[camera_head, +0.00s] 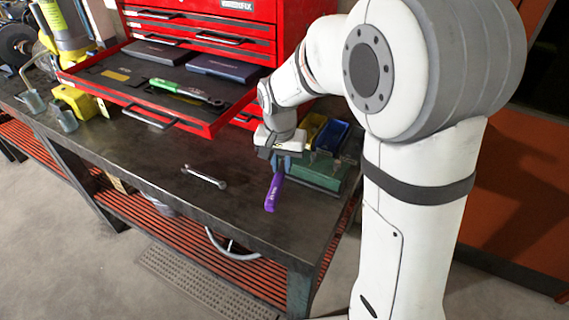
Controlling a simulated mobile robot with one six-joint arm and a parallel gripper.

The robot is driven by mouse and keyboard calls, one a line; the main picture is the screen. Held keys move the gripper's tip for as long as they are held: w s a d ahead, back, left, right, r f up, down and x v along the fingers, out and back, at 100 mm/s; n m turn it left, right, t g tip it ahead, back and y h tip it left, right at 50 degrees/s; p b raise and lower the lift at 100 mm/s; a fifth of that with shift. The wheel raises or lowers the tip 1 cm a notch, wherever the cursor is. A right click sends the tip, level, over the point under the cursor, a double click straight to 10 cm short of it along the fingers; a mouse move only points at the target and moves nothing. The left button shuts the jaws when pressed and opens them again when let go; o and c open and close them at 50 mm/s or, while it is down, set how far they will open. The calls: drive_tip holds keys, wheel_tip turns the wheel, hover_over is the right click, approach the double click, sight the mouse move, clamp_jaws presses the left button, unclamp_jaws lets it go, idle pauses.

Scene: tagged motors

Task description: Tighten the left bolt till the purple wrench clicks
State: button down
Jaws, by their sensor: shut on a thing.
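The purple wrench (273,193) shows as a purple handle that slants down from just under my gripper, over the right part of the bench. My gripper (273,154) is shut on the wrench near the upper end of its handle. The wrench's head is hidden behind my gripper. A green block-like body (322,171), perhaps the motor, sits on the bench just right of my gripper. The left bolt cannot be made out, so whether the wrench is on it cannot be told.
A silver wrench (204,177) lies on the dark bench (150,160). A green-handled wrench (187,92) lies in the open drawer (140,92) of the red tool chest (200,30). Blue (332,136) and yellow (313,127) bins stand behind the green body.

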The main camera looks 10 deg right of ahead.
drive_tip(key=shift+r, duration=0.35)
drive_tip(key=shift+r+p, duration=0.8)
drive_tip(key=shift+r, duration=0.15)
drive_tip(key=shift+r+p, duration=1.75)
drive_tip(key=shift+r, duration=0.8)
drive_tip(key=shift+f, duration=0.1)
